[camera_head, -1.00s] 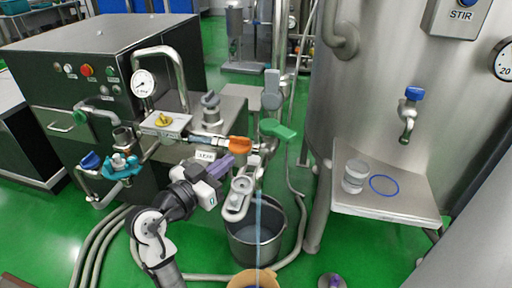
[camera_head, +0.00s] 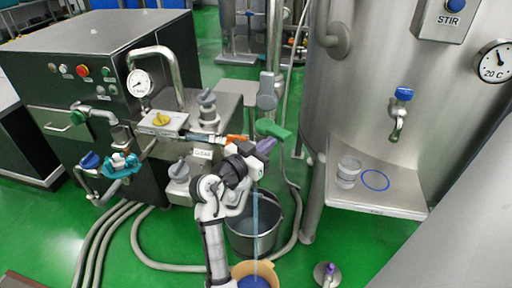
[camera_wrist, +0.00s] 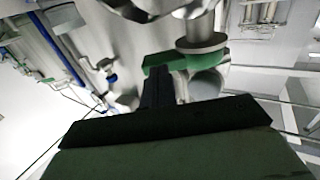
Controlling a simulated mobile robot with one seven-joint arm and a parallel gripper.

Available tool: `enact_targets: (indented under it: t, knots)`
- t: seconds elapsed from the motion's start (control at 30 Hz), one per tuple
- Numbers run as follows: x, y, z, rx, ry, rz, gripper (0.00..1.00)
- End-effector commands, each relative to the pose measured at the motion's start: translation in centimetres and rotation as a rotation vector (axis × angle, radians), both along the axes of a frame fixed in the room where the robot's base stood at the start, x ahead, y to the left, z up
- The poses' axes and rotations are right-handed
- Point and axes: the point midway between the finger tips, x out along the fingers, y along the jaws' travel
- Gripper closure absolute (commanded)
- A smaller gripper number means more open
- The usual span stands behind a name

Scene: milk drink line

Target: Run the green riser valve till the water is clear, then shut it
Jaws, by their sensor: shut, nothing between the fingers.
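The green valve handle (camera_head: 272,129) lies roughly level on the riser pipe beside the tank. It also shows in the wrist view (camera_wrist: 158,62), just beyond my fingers. A thin bluish stream of water (camera_head: 255,215) falls below my gripper. It passes in front of a grey bucket (camera_head: 236,237) and down toward a tan tub (camera_head: 240,271) with blue inside. The stream's outlet is hidden behind my arm.
An orange handle (camera_head: 237,138) sits left of the green one, partly behind my arm, near a CLEAR label (camera_head: 202,153). A grey upright handle (camera_head: 267,92) stands above. A steel shelf (camera_head: 375,208) is at right. Grey hoses (camera_head: 160,262) lie on the green floor.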

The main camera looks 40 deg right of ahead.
Motion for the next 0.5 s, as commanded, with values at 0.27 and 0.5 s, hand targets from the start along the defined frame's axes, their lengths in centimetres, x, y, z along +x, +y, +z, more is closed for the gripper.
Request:
enact_targets:
  t: [0.27, 0.5]
  knots:
    - [0.13, -0.72, -0.05, 0.000, 0.001, 0.001, 1.00]
    - [0.12, -0.70, -0.04, 0.000, 0.001, 0.003, 1.00]
